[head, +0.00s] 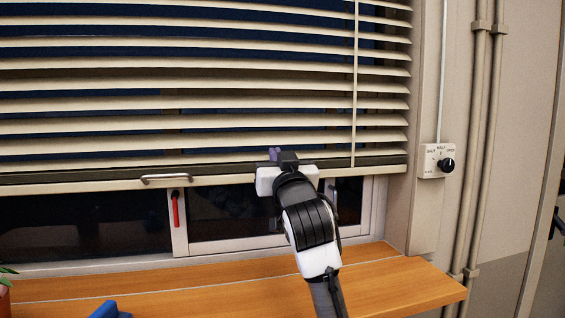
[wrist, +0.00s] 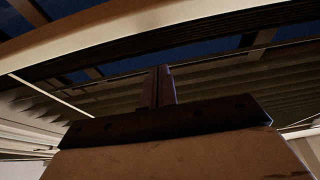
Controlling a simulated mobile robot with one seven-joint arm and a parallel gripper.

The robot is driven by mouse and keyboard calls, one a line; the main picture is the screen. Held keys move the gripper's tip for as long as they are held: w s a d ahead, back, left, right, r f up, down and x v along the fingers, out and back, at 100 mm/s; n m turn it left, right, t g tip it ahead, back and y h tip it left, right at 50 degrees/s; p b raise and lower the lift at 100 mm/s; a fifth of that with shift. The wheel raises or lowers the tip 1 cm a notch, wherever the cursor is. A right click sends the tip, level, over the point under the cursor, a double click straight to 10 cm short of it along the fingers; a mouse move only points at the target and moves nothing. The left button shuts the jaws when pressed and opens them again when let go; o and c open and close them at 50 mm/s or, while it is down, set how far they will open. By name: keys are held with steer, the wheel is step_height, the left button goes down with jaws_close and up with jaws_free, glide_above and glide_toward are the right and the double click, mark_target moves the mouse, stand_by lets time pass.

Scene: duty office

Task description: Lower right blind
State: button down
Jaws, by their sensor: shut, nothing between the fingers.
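A cream slatted blind (head: 200,125) fills most of the head view, its slats apart with dark glass between them. Its bottom rail (head: 90,187) hangs above the sill, leaving a strip of window bare. A metal handle (head: 166,179) is on the rail, left of my gripper. My gripper (head: 275,154) is in front of the lower slats and rail, right of the handle; I cannot tell whether it touches them. In the wrist view my fingers (wrist: 159,88) are together and empty, with slats (wrist: 220,80) behind them.
A dial box (head: 437,161) with a black knob is on the wall at right, beside vertical pipes (head: 483,130). A wooden sill (head: 400,285) runs below my arm. A red window handle (head: 175,210), a blue object (head: 108,310) and a plant (head: 5,278) are at left.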

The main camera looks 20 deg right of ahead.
steer(key=shift+x, duration=1.15)
step_height(320, 180, down, 4)
steer(key=shift+r+p, duration=0.1)
steer(key=shift+p, duration=0.35)
step_height(320, 180, down, 10)
steer(key=b, duration=0.6)
steer(key=shift+r, duration=0.3)
